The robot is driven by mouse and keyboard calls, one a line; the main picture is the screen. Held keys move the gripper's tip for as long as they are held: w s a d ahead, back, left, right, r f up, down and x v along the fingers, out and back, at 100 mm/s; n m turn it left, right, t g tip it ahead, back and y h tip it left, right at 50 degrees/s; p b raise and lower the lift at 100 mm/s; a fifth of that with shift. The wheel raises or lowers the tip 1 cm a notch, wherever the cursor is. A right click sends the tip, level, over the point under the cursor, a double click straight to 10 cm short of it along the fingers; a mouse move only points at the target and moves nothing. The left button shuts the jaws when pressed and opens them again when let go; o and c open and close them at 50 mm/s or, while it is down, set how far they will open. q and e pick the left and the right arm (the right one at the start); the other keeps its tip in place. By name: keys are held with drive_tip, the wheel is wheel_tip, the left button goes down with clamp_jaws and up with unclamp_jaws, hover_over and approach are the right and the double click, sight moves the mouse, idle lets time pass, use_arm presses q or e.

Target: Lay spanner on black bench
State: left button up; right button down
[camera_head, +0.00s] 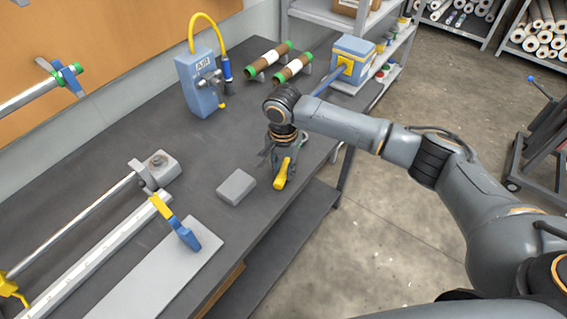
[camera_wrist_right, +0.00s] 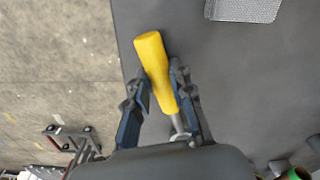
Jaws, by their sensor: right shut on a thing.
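The spanner shows a yellow handle (camera_head: 282,174), which also shows in the right wrist view (camera_wrist_right: 156,68) with a short grey shank. My right gripper (camera_head: 281,158) is shut on it, with a finger on either side. The spanner is over the front edge of the black bench (camera_head: 167,130), which also shows in the right wrist view (camera_wrist_right: 235,85). I cannot tell whether the handle touches the bench top. My left gripper is not in view.
A grey block (camera_head: 236,187) lies just left of the spanner. A blue air unit (camera_head: 197,83), green-ended rolls (camera_head: 268,62) and a blue box (camera_head: 352,55) stand behind. Rails and a pale plate (camera_head: 165,275) fill the near left. Bench between them is bare.

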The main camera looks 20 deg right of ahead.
drive_tip(key=shift+f, duration=0.45)
idle(0.4)
drive_tip(key=c, duration=1.1)
unclamp_jaws()
wheel_tip(320, 180, up, 12)
drive_tip(key=shift+f, duration=0.1)
